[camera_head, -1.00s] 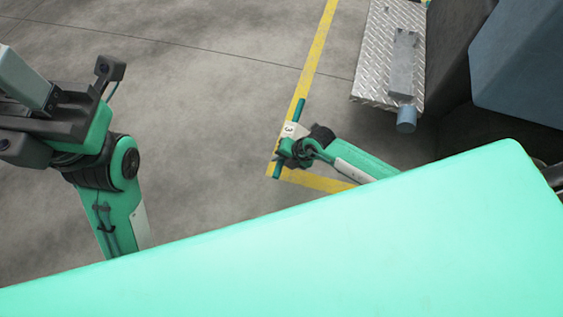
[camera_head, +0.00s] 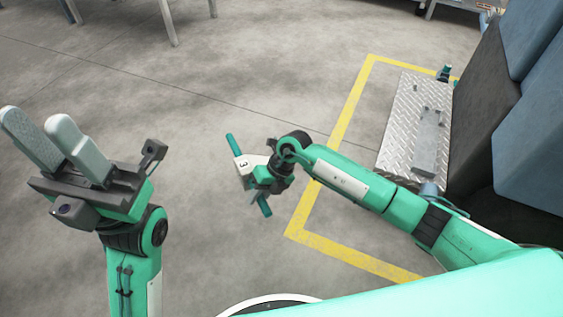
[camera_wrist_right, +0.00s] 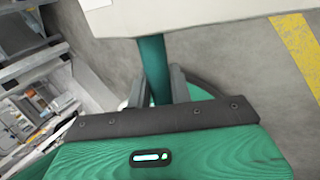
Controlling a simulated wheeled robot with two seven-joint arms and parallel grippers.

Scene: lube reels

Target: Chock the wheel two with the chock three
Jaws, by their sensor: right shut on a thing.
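Chock three (camera_head: 243,163) is a pale block marked "3" with a green bar handle. My right gripper (camera_head: 264,178) is shut on the green bar and holds the chock out in front of me, left of the yellow floor line. In the right wrist view the bar (camera_wrist_right: 153,62) runs between the two fingers, and the pale chock body (camera_wrist_right: 180,15) fills the top edge. My left gripper (camera_head: 38,122) is open and empty at the far left. I cannot make out a wheel marked two; only dark and blue-grey bodywork (camera_head: 535,130) shows at the right.
A diamond-plate metal step (camera_head: 402,125) projects beside the dark bodywork at the right. A yellow line (camera_head: 340,133) surrounds that area. Metal legs (camera_head: 168,22) stand at the top. The concrete floor (camera_head: 200,90) between is clear.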

